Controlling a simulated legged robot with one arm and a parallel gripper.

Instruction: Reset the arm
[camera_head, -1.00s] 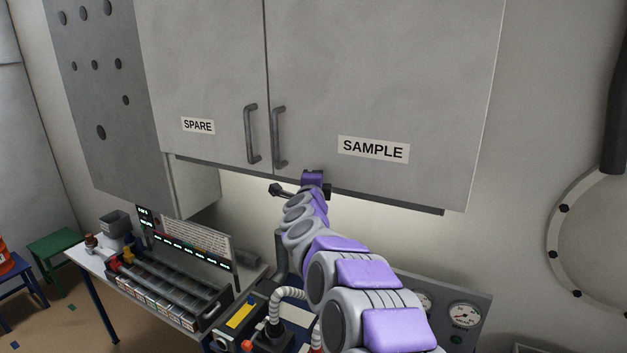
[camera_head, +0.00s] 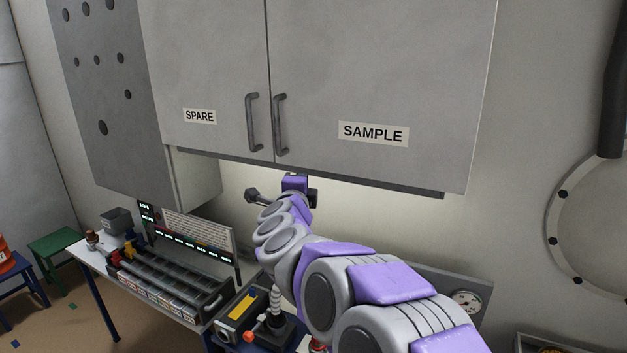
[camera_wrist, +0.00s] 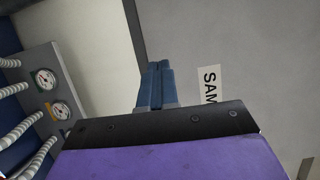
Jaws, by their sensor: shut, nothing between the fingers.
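My arm reaches up from the lower right of the head view, with purple and grey links. My gripper sits at its end, just below the cabinet's lower edge, under the meeting line of the two doors; its fingers are mostly hidden there behind the wrist. In the wrist view my gripper (camera_wrist: 155,88) shows two blue fingers pressed together, with nothing between them. The SAMPLE door (camera_head: 375,60) and the SPARE door (camera_head: 205,60) are both closed, and the gripper is apart from their handles.
A bench with a rack of vials (camera_head: 165,280) and a lit display panel (camera_head: 190,238) stands at lower left. Pressure gauges (camera_wrist: 45,78) and ribbed hoses (camera_wrist: 22,135) are left in the wrist view. A round hatch frame (camera_head: 552,240) is at right. A green stool (camera_head: 55,245) stands far left.

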